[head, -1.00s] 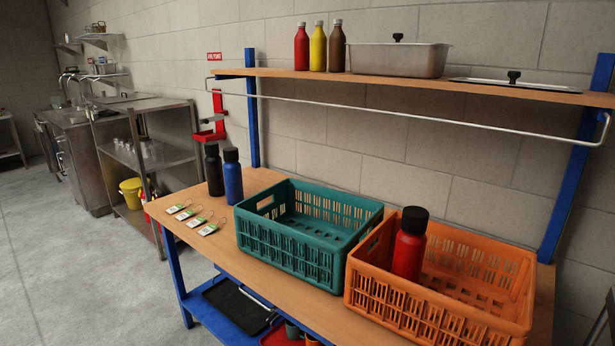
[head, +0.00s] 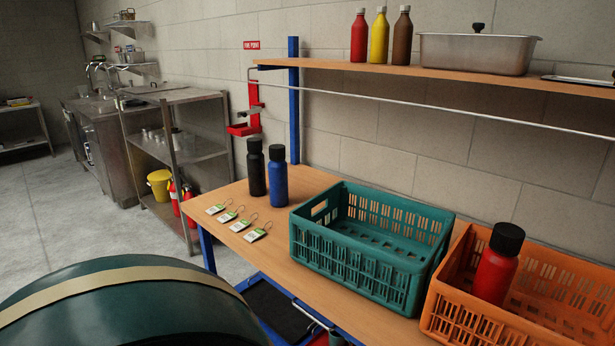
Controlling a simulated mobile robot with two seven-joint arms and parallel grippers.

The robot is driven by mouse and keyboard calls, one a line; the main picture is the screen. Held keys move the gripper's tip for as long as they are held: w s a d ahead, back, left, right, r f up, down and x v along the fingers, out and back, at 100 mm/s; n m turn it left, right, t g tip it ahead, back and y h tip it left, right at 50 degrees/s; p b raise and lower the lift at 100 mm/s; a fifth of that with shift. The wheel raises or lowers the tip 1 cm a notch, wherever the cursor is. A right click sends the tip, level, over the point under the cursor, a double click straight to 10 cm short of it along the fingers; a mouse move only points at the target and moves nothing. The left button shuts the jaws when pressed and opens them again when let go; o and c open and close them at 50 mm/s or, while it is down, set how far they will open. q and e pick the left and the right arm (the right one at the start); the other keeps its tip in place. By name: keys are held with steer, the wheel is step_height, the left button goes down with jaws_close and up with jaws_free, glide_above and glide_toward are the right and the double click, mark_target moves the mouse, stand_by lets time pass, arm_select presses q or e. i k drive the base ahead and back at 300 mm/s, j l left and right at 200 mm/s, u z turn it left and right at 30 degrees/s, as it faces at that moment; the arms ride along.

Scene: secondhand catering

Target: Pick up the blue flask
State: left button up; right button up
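The blue flask (head: 277,182) has a black cap and stands upright on the wooden table (head: 270,265), near its far left end. A black flask (head: 256,172) stands upright close beside it on the left. The green crate (head: 330,262) is just to the right of the blue flask and looks empty. Neither of my grippers shows in the head view. A large dark green rounded shape with a tan band (head: 110,290) fills the lower left, very near the camera; I cannot tell what it is.
An orange crate (head: 450,310) holding a red flask (head: 497,268) stands at the right. Several tags (head: 230,216) lie at the table's left front. A shelf (head: 450,77) with sauce bottles and a steel pan, and a rail below it, runs above the table. Open floor lies left.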

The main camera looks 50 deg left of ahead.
mark_target(278, 170)
steer(key=j+z, duration=0.2)
steer(key=j, duration=0.15)
steer(key=k+j+z, duration=0.4)
steer(key=j, duration=0.25)
steer(key=k+j+z, duration=0.1)
steer(key=j, duration=0.25)
steer(key=k+j+z, duration=0.1)
steer(key=j, duration=0.25)
steer(key=k+j+z, duration=0.1)
steer(key=j, duration=0.2)
steer(key=k+j, duration=0.3)
steer(key=j, duration=0.2)
steer(key=k+j, duration=0.3)
steer(key=j, duration=0.15)
steer(key=j+z, duration=0.05)
